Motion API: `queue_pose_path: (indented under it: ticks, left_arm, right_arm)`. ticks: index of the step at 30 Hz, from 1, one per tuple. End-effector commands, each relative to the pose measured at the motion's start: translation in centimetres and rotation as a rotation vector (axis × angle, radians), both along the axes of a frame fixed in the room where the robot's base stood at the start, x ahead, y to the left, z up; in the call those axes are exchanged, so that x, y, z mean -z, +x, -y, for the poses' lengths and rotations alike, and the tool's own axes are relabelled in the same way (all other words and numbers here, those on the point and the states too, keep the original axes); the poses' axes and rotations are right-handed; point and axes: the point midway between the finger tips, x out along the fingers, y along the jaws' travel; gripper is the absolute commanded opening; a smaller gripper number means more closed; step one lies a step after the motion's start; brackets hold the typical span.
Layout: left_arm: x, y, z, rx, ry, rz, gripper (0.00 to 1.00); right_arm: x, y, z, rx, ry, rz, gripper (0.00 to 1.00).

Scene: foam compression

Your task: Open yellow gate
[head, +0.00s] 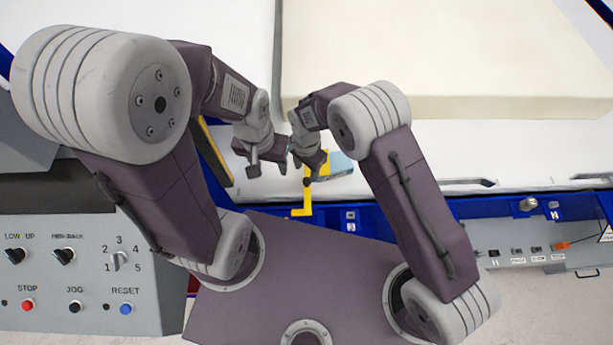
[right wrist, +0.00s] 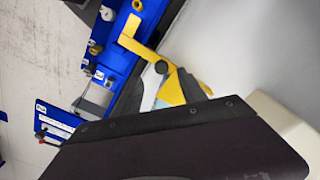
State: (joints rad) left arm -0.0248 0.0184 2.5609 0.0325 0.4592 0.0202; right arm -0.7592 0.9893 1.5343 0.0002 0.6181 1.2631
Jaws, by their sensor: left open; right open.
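The yellow gate (head: 307,197) is an angled yellow bar at the front blue edge of the machine, below the white table. In the right wrist view the yellow gate (right wrist: 140,40) shows as a bent bar beside the blue rail. My right gripper (head: 309,172) is open over the upper part of the gate and partly hides it. In the right wrist view its fingers (right wrist: 172,82) are close to the yellow piece; I cannot tell whether they touch. My left gripper (head: 262,162) is open, just left of the right one, above the white surface.
A large cream foam block (head: 430,60) lies on the white table (head: 400,150). A grey control panel (head: 70,270) with knobs and buttons stands at the left. A blue rail (head: 370,216) runs along the front edge. A small light-blue piece (head: 341,165) sits beside my right gripper.

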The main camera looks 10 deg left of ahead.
Motion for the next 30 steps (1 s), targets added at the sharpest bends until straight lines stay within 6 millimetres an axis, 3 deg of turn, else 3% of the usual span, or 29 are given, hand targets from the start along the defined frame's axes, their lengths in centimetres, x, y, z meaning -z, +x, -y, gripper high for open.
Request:
queue_pose_path:
  ticks: [10,20,21,26,30]
  left_arm:
    - [-2.2,0.0,0.0,0.0,0.0,0.001,0.51]
    - [-2.2,0.0,0.0,0.0,0.0,0.001,0.51]
    - [-2.2,0.0,0.0,0.0,0.0,0.001,0.51]
    - [-2.2,0.0,0.0,0.0,0.0,0.001,0.51]
    - [-2.2,0.0,0.0,0.0,0.0,0.001,0.51]
  right_arm:
    - [6.4,0.0,0.1,0.001,0.0,-0.001,0.49]
    - [7.4,0.1,0.0,0.001,0.002,0.001,0.49]
    - [7.4,0.1,0.0,0.001,0.001,0.0,0.46]
    - [7.4,0.1,0.0,0.001,0.002,0.001,0.01]
    - [7.4,0.1,0.0,0.001,0.002,0.0,0.0]
